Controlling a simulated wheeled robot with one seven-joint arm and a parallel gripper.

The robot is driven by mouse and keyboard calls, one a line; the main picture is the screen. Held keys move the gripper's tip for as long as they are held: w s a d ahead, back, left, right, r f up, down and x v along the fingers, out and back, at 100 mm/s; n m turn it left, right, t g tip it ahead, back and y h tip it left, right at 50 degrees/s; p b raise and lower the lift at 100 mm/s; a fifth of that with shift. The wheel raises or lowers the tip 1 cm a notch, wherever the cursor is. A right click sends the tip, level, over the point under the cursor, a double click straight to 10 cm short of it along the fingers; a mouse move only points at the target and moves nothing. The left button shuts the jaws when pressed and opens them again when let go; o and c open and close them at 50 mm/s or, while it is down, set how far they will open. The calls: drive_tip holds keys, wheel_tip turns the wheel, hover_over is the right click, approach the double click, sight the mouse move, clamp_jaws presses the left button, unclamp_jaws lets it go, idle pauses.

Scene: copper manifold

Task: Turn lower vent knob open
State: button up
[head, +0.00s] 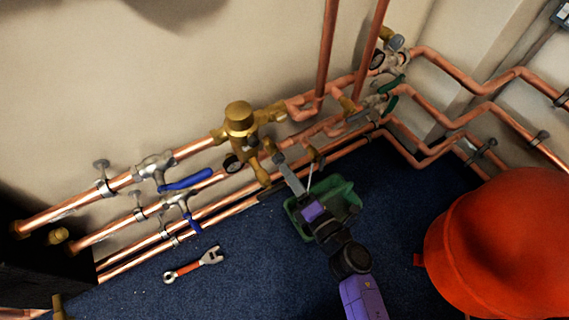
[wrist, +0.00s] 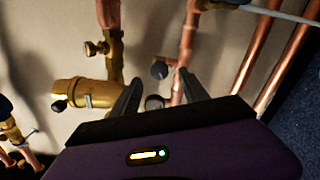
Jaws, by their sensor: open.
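My gripper (head: 297,172) reaches down to the lower copper pipes, below the brass valve body, in the head view. In the wrist view its two dark fingers are apart, with nothing held between the tips (wrist: 156,80). A small dark round knob (wrist: 160,70) shows just beyond and between the fingertips, beside a copper pipe. A pale round fitting (wrist: 154,102) shows between the fingers. A brass side knob (wrist: 95,48) sits on a brass pipe left of the fingers. I cannot tell for sure which knob is the lower vent. No touching contact is visible.
The brass valve (head: 240,120) stands above left of my gripper. Blue-handled valves (head: 185,180) are at left, green-handled ones (head: 392,92) at upper right. A green tray (head: 343,192) lies under my gripper.

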drive_tip(key=shift+v, duration=1.6)
drive_tip(key=shift+w, duration=0.1)
drive_tip(key=s+d+r+m+t+h, duration=0.3)
drive_tip(key=s+d+r+m, duration=0.3)
drive_tip(key=m, duration=0.6)
drive_tip(key=s+d+r+m+g+h, duration=0.1)
drive_tip(key=s+d+r+m+h, duration=0.2)
drive_tip(key=s+m, duration=0.4)
drive_tip(key=s+d+r+m+g+h, duration=0.1)
drive_tip(key=s+d+r+m+h, duration=0.25)
drive_tip(key=s, duration=0.65)
drive_tip(key=s+d+r+m+g+h, duration=0.1)
drive_tip(key=s+d+r+m, duration=0.2)
drive_tip(key=s+d+m, duration=0.4)
wheel_tip(320, 180, up, 28)
drive_tip(key=s+p, duration=0.1)
drive_tip(key=p, duration=2.8)
drive_tip(key=shift+a+n, duration=0.35)
drive_tip(key=shift+a, duration=0.05)
